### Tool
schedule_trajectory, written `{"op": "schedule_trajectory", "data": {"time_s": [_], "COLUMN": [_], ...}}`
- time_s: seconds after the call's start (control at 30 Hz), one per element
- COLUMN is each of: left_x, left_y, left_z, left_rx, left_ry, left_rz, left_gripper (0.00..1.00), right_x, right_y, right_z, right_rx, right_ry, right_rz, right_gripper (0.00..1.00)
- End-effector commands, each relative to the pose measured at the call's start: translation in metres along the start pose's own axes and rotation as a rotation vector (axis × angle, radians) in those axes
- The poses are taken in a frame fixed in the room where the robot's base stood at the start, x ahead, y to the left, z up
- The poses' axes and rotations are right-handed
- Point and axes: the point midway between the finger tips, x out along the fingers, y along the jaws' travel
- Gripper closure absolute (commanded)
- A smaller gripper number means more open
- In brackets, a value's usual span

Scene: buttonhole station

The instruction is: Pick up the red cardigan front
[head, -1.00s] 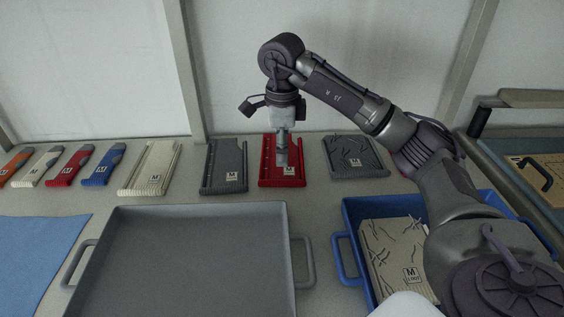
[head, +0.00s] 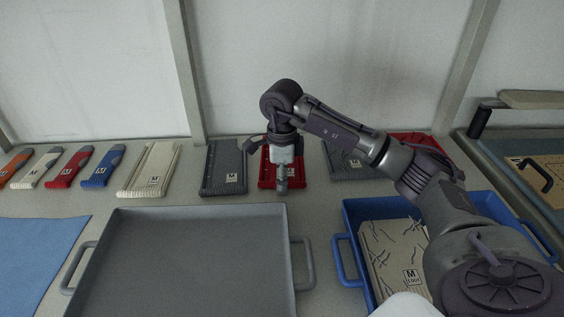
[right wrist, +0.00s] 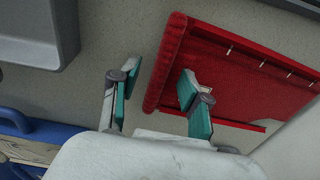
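The red cardigan front (head: 266,173) lies on the table at the back, between two grey pieces. My right gripper (head: 282,188) points down in front of its middle and hides part of it. The right wrist view shows the red front (right wrist: 232,85) with its ribbed hem and a row of pale marks. There my right gripper (right wrist: 156,90) is open and empty, with one finger over the red front and the other past its hem. Whether the fingers touch it I cannot tell. My left gripper is not in view.
A dark grey front (head: 223,168) lies left of the red one, a cracked-looking grey piece (head: 345,168) right. Another red piece (head: 416,140) shows behind my arm. A grey tray (head: 190,260) stands in front; a blue crate (head: 349,215) holds a cream piece (head: 385,250).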

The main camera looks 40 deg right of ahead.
Motion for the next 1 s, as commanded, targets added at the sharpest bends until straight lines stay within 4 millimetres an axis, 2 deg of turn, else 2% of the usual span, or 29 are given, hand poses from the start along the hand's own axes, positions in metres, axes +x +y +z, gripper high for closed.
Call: {"op": "schedule_trajectory", "data": {"time_s": [0.03,0.23,0.27,0.57,0.67,1.0], "left_x": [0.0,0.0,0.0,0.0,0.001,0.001], "left_y": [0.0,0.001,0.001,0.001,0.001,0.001], "left_z": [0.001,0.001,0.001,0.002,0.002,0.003], "left_rx": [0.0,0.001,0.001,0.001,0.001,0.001], "left_ry": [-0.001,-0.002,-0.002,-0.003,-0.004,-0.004], "left_rz": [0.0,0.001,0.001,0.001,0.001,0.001], "left_gripper": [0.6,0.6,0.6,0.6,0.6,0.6], "right_x": [0.0,0.0,0.0,-0.001,-0.008,-0.073], "right_y": [0.0,0.0,0.0,0.0,-0.001,-0.001], "right_z": [0.0,0.0,0.0,0.0,0.001,0.001], "right_rx": [0.0,0.0,0.0,0.0,0.0,0.0], "right_ry": [0.0,0.0,0.0,0.0,-0.002,-0.003], "right_rz": [0.0,0.001,0.001,0.0,-0.002,-0.004], "right_gripper": [0.65,0.99,1.0,1.0,1.0,1.0]}}
